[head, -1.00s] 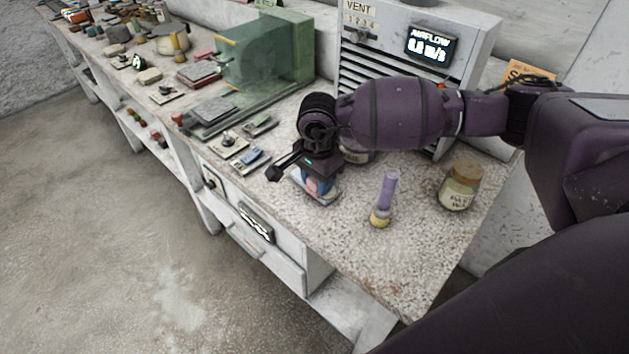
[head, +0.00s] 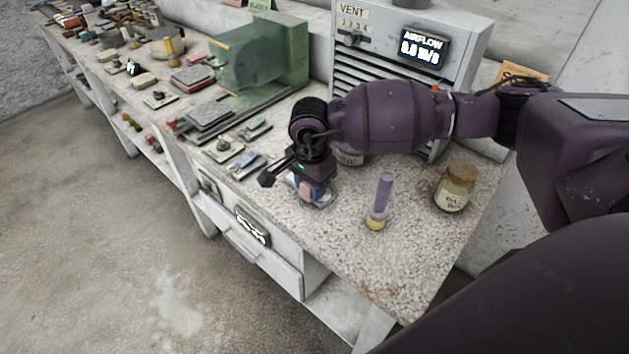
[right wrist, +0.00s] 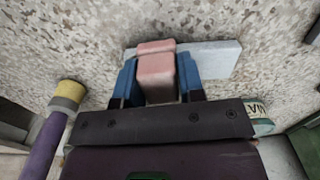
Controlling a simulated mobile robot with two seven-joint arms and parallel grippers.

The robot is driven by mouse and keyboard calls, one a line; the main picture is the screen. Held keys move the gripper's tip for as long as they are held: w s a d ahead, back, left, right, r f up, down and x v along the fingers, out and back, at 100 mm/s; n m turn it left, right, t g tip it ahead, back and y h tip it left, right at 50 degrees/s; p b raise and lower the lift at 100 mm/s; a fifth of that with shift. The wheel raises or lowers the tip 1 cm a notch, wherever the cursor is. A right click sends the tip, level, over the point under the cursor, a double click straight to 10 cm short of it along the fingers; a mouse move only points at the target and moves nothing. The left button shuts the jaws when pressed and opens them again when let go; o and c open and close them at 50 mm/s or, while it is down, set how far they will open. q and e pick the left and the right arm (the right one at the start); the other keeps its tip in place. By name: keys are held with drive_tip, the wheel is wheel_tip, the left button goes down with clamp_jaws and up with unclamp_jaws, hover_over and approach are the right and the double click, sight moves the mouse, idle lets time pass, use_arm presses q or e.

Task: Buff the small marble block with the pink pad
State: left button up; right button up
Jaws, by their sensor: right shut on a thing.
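My right gripper (right wrist: 158,85) has blue fingers shut on the pink pad (right wrist: 155,72). In the head view the right gripper (head: 312,190) points down at the speckled bench, with a little of the pink pad (head: 304,187) showing. The small marble block (right wrist: 222,58) is a pale grey-blue slab lying on the bench, behind and right of the pad in the right wrist view. The pad overlaps the block's left part in that view; I cannot tell whether they touch. In the head view the gripper mostly hides the block. My left gripper is not in view.
A purple-handled brush (head: 383,200) stands right of the gripper, with a lidded jar (head: 455,186) further right. A vent unit (head: 410,75) and a green machine (head: 262,60) stand behind. Small pieces on plates (head: 222,149) lie to the left. The bench's front right is clear.

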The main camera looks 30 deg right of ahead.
drive_tip(key=shift+s+a+f, duration=0.1)
drive_tip(key=shift+s+a, duration=0.05)
drive_tip(key=shift+a, duration=0.15)
drive_tip(key=shift+w+d+r, duration=0.2)
drive_tip(key=shift+d+r, duration=0.45)
drive_tip(key=shift+r, duration=0.1)
drive_tip(key=shift+r+p, duration=0.25)
drive_tip(key=shift+p, duration=0.05)
drive_tip(key=shift+r+p, duration=0.45)
drive_tip(key=shift+r, duration=0.6)
